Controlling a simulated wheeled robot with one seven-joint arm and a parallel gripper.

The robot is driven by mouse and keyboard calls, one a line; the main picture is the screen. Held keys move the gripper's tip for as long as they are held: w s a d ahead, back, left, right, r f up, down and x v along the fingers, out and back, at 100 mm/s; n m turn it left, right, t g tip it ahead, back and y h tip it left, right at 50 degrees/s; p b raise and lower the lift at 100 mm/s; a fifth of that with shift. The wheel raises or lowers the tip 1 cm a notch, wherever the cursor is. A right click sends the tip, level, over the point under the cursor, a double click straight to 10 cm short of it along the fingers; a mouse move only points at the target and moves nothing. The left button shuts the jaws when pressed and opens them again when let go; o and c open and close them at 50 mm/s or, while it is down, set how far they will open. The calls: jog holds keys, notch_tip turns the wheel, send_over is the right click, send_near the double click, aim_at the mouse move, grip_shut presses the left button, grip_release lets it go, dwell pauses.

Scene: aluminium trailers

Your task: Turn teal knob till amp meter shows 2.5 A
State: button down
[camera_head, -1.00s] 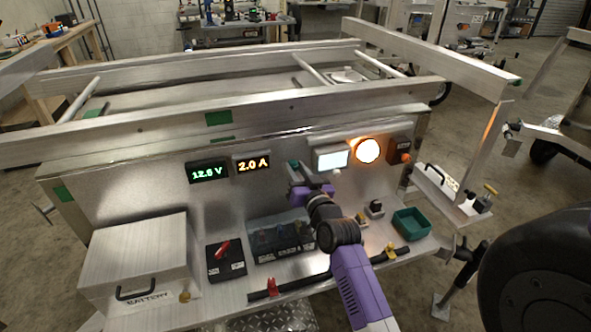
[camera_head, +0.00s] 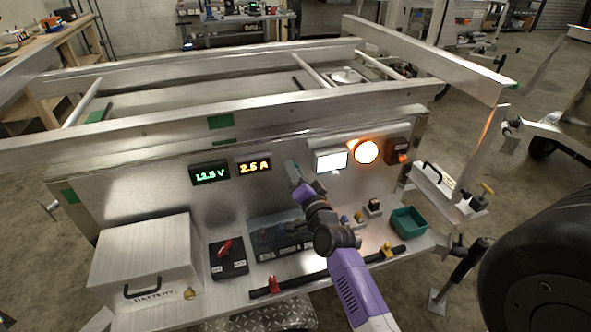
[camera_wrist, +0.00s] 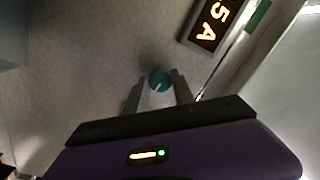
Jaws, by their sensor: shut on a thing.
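The teal knob (camera_wrist: 160,80) shows in the wrist view on the metal panel, between my two fingertips, with a pale pointer line on its face. My gripper (camera_wrist: 157,88) is shut on it. In the head view my gripper (camera_head: 292,168) is at the panel, to the right of the amp meter, and mostly hides the knob. The amp meter (camera_head: 253,167) reads 2.5 A in orange digits. Part of it, with "5 A", also shows in the wrist view (camera_wrist: 210,24).
A green voltage display (camera_head: 209,174) reads 12.5 V. A lit white panel (camera_head: 331,160) and a glowing orange lamp (camera_head: 366,151) are to the right of my gripper. Below are a black fuse block (camera_head: 283,245), a red-handled switch (camera_head: 228,258), a battery box (camera_head: 140,262) and a green tray (camera_head: 409,222).

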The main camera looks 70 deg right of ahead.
jog(key=shift+f+m, duration=0.1)
jog(key=shift+m, duration=0.2)
jog(key=c, duration=1.1)
grip_release()
jog(key=shift+o, duration=0.2)
jog(key=v, duration=0.7)
jog(key=shift+s+a+b, duration=0.25)
jog(key=shift+a+b, duration=0.05)
jog(key=shift+b, duration=0.05)
